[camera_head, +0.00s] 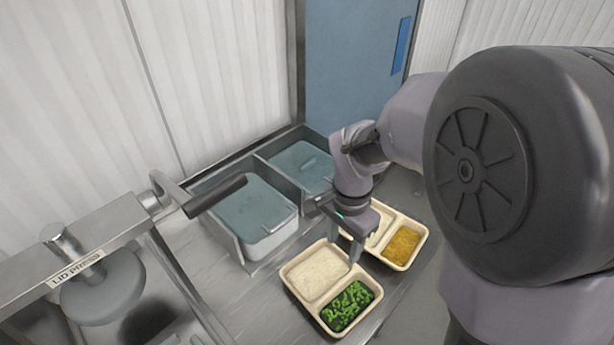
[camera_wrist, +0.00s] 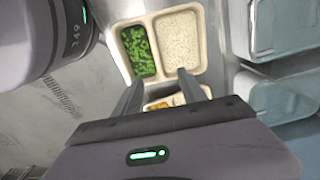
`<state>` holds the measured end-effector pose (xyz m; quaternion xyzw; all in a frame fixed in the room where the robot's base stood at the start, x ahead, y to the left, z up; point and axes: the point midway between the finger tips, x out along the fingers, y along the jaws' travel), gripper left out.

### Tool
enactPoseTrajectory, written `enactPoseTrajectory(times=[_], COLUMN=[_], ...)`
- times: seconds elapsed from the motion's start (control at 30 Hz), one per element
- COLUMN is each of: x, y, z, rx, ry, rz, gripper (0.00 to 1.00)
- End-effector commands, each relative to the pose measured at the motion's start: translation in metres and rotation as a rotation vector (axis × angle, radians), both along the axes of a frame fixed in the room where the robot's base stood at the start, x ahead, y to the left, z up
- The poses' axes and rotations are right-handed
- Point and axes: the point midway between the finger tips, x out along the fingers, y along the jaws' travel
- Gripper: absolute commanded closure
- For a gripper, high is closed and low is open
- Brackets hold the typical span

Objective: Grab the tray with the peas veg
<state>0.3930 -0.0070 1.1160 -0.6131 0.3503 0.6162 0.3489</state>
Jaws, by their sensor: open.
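The tray with the peas (camera_head: 291,279) is a cream two-compartment tray on the metal counter, with white rice in one compartment and green peas (camera_head: 348,306) in the other. In the wrist view the peas tray (camera_wrist: 159,78) lies just beyond my fingertips, peas at left and rice at right. My gripper (camera_head: 352,250) is open and empty, pointing down near the edge of the peas tray that faces the second tray. In the wrist view my gripper's two fingers (camera_wrist: 160,86) are apart. I cannot tell whether a finger touches the tray rim.
A second cream tray (camera_head: 425,240) with yellow-orange food sits close behind, partly hidden by my gripper. Lidded bluish containers (camera_head: 262,212) stand in a metal holder at the back left. A lid press (camera_head: 100,262) with a dark handle stands at the left.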

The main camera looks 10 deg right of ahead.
Motion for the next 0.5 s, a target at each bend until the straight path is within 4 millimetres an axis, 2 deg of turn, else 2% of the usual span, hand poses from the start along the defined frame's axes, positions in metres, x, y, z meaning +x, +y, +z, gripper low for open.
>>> enactPoseTrajectory(times=[0.07, 0.17, 0.4, 0.5], x=[0.0, -0.001, -0.002, -0.002], y=[0.0, 0.0, 0.0, 0.001], z=[-0.001, -0.016, -0.09, -0.111], rx=[0.0, 0.0, 0.0, 0.001], ry=[0.002, 0.004, 0.007, 0.005], rz=[-0.002, -0.002, -0.001, -0.001], gripper=[0.51, 0.51, 0.51, 0.51])
